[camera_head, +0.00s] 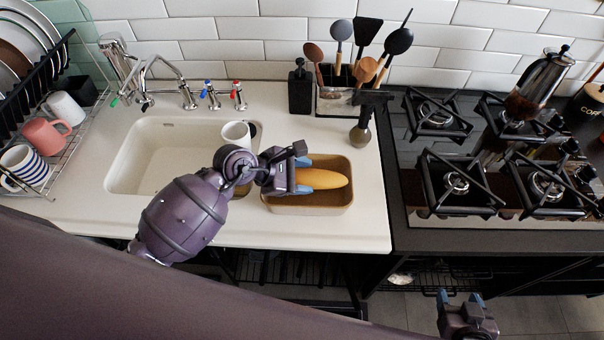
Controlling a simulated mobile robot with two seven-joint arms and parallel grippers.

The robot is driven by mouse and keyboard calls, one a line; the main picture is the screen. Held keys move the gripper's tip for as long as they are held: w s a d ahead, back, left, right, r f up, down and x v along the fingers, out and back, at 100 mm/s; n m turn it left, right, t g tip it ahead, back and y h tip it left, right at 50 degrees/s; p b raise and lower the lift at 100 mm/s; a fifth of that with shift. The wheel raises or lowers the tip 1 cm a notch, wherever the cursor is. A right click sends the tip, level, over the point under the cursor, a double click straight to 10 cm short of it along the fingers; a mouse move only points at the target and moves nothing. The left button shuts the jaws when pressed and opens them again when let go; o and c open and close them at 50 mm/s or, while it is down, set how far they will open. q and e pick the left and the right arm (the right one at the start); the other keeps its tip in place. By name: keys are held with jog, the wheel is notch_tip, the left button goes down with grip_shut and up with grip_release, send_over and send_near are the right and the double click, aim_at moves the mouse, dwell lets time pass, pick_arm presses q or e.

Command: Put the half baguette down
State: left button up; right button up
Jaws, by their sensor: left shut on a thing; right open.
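The half baguette (328,179) is an orange-yellow rounded loaf. My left gripper (303,175) is shut on its left end, with blue fingertips on either side. The loaf lies level within the outline of a shallow tan tray (308,210) on the white counter. I cannot tell whether it touches the tray's bottom. My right gripper (460,298) is open and empty, low at the bottom right, in front of the black hob unit and well away from the loaf.
A sink (150,160) with a white cup (236,134) lies left of the tray. A spray bottle (361,128) and utensil holder (337,98) stand behind. Bare counter lies before the tray.

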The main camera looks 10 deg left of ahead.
pick_arm(q)
jog(key=shift+f+b, duration=0.3)
jog(key=shift+f, duration=0.3)
pick_arm(e)
jog(key=shift+f, duration=0.45)
pick_arm(q)
jog(key=o, duration=1)
jog(key=shift+c, duration=0.2)
pick_arm(e)
jog(key=shift+w+r, duration=0.1)
jog(key=shift+w, duration=0.1)
pick_arm(q)
jog(key=shift+r+p, duration=0.4)
jog(key=shift+r, duration=0.25)
jog(key=v, duration=1.2)
jog(key=shift+f, duration=0.1)
pick_arm(e)
jog(key=shift+w+r, duration=0.15)
jog(key=shift+r, duration=0.45)
